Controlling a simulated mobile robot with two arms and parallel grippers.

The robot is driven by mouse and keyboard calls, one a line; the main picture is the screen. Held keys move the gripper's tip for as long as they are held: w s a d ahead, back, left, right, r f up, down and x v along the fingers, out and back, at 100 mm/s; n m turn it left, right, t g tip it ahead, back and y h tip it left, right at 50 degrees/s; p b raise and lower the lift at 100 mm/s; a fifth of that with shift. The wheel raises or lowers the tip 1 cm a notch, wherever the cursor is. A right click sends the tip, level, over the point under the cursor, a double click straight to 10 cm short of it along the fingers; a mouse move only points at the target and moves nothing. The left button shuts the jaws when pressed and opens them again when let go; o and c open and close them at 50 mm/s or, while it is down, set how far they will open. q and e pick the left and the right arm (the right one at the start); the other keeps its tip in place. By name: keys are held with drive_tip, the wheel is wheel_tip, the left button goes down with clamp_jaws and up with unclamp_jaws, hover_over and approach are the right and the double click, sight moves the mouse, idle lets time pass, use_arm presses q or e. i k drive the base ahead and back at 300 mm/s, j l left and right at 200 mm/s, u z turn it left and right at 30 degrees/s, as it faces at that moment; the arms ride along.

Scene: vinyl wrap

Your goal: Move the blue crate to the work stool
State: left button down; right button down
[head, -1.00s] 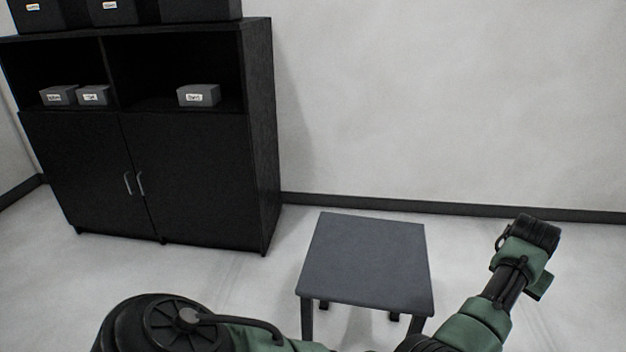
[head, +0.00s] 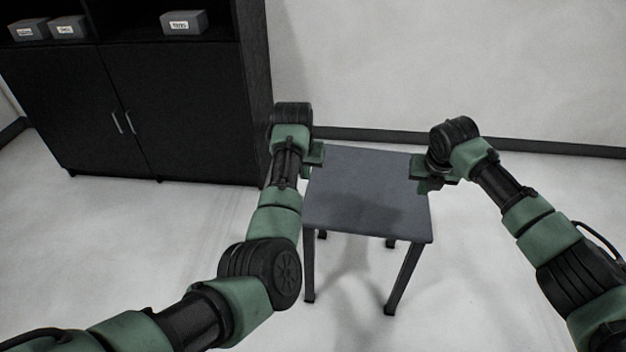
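The work stool (head: 368,195) has a dark grey square top and dark legs, and stands on the floor in the middle of the head view. Its top is bare. No blue crate is in view. My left gripper (head: 313,158) is at the far left corner of the stool top. My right gripper (head: 428,172) is at the far right corner, partly over the edge in the picture. The fingers of both are small and partly hidden by my wrists, so I cannot tell whether they are open or touch the stool. I see nothing held in them.
A black cabinet (head: 140,110) with two closed doors stands at the back left. Small grey labelled boxes (head: 184,22) sit on its open shelf. A pale wall (head: 450,60) with a dark skirting is behind the stool. The floor around the stool is clear.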

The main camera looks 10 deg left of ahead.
sight(368, 190)
drive_tip(key=i+l+u, duration=0.1)
drive_tip(key=l+u, duration=0.15)
drive_tip(key=i+l+u, duration=0.1)
drive_tip(key=l+u, duration=0.4)
drive_tip(key=l, duration=0.15)
drive_tip(key=i+l, duration=0.1)
drive_tip(key=l, duration=0.3)
drive_tip(key=i+l, duration=0.1)
drive_tip(key=l, duration=0.3)
